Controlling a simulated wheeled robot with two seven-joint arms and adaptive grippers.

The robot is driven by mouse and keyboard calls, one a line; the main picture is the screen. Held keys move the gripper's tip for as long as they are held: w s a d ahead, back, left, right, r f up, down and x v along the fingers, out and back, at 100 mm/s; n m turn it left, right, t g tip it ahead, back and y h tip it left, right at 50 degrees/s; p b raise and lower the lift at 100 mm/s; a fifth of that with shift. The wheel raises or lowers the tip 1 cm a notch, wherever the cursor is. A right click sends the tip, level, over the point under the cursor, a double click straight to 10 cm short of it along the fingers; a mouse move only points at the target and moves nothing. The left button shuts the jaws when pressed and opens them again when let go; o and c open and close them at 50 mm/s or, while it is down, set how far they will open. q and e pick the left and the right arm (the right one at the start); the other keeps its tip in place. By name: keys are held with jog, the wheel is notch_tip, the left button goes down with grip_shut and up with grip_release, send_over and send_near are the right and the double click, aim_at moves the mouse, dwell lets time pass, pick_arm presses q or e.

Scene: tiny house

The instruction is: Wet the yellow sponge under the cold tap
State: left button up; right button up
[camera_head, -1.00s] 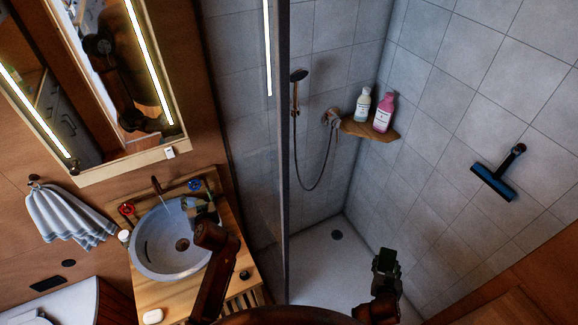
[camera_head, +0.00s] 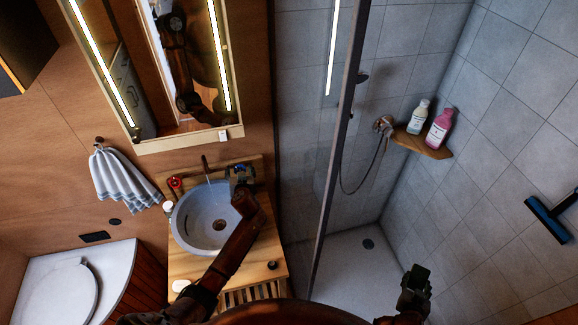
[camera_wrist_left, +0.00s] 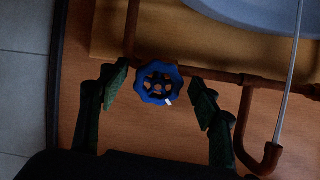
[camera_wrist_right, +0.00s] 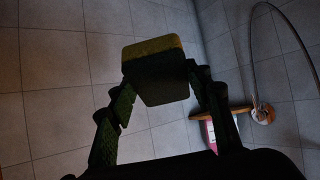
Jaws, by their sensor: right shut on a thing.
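The blue tap wheel (camera_wrist_left: 158,83) sits between the spread fingers of my left gripper (camera_wrist_left: 160,90), with a gap on each side. In the head view my left gripper (camera_head: 242,178) is at the blue wheel, right of the spout (camera_head: 206,165). A thin pale line, apparently water, runs from the spout mouth (camera_wrist_left: 270,155) to the basin; the basin (camera_head: 190,215) is round and grey. My right gripper (camera_wrist_right: 160,90) is shut on the sponge (camera_wrist_right: 153,48), which has a yellow layer and a dark one. In the head view my right gripper (camera_head: 415,280) is over the shower floor, away from the basin.
A red tap wheel (camera_head: 175,183) is left of the spout. A glass shower partition (camera_head: 335,170) stands between the basin and my right gripper. A mirror cabinet (camera_head: 185,140) hangs above the basin. A shower shelf (camera_head: 425,146) holds two bottles.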

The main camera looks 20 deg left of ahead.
pick_arm(q)
jog(key=shift+w+d, duration=0.1)
jog(key=c, duration=0.5)
pick_arm(e)
jog(key=shift+w+d+f, duration=0.1)
pick_arm(q)
jog(key=c, duration=0.6)
jog(key=shift+m, duration=0.3)
jog(key=m+p, duration=0.2)
jog(key=m, duration=0.2)
pick_arm(e)
notch_tip(320, 180, up, 2)
jog(key=shift+r, duration=0.1)
pick_arm(q)
jog(key=shift+m+h+p, duration=0.3)
jog(key=shift+m+p, duration=0.35)
jog(key=shift+m, duration=0.95)
pick_arm(e)
jog(key=shift+r, duration=0.6)
pick_arm(q)
jog(key=shift+f, duration=0.1)
jog(key=o, duration=1.2)
